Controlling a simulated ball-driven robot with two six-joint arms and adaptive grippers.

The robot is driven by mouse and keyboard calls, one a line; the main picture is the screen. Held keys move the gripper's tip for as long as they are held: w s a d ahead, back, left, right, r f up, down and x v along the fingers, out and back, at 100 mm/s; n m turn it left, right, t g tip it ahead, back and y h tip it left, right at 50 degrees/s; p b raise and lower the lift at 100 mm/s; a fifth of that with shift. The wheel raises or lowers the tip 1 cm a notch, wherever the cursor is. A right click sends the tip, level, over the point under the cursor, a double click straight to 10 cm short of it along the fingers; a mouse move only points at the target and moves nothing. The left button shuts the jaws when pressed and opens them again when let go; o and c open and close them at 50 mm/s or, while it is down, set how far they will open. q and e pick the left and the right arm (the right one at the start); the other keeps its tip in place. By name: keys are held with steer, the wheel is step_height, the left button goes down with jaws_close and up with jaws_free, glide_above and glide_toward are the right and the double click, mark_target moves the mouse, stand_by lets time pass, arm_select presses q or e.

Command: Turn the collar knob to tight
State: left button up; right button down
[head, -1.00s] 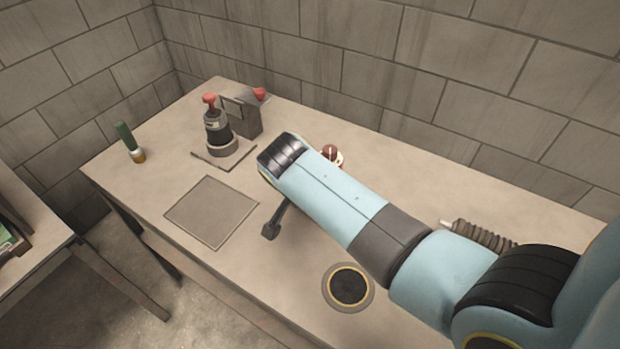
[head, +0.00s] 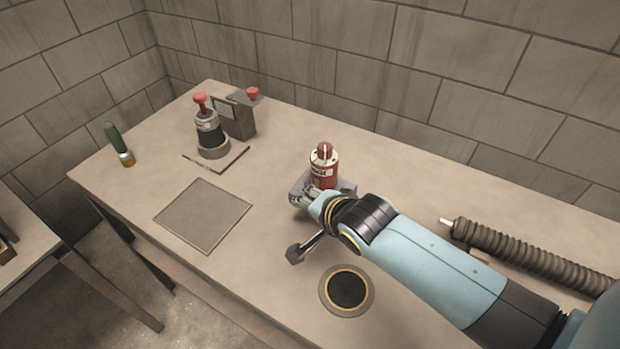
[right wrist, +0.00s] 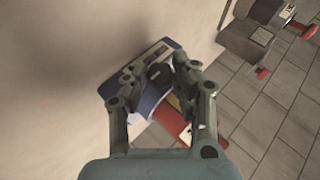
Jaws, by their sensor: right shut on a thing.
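A red canister (head: 324,166) with a pale label band and a red top stands on a grey base (head: 347,187) near the middle of the table. My right gripper (head: 308,196) is low at its near side. In the right wrist view the fingers of my right gripper (right wrist: 160,78) are closed about a small dark round knob (right wrist: 158,73). A blue and white plate (right wrist: 150,95) lies behind it, and a red part shows below. The fingers partly cover the knob, and I cannot read its setting. My left gripper is out of view.
A dark cylinder with a red top (head: 209,132) and a grey box (head: 241,116) stand at the back left. A green-handled tool (head: 118,145) is at the far left. A flat square mat (head: 203,214), a round disc (head: 347,290) and a ribbed hose (head: 510,252) lie clear of the gripper.

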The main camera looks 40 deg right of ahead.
stand_by(0.4)
steer(key=c, duration=1.1)
jaws_free()
steer(key=shift+o, duration=0.2)
steer(key=v, duration=1.2)
steer(key=shift+s+f, duration=0.1)
steer(key=shift+f, duration=0.05)
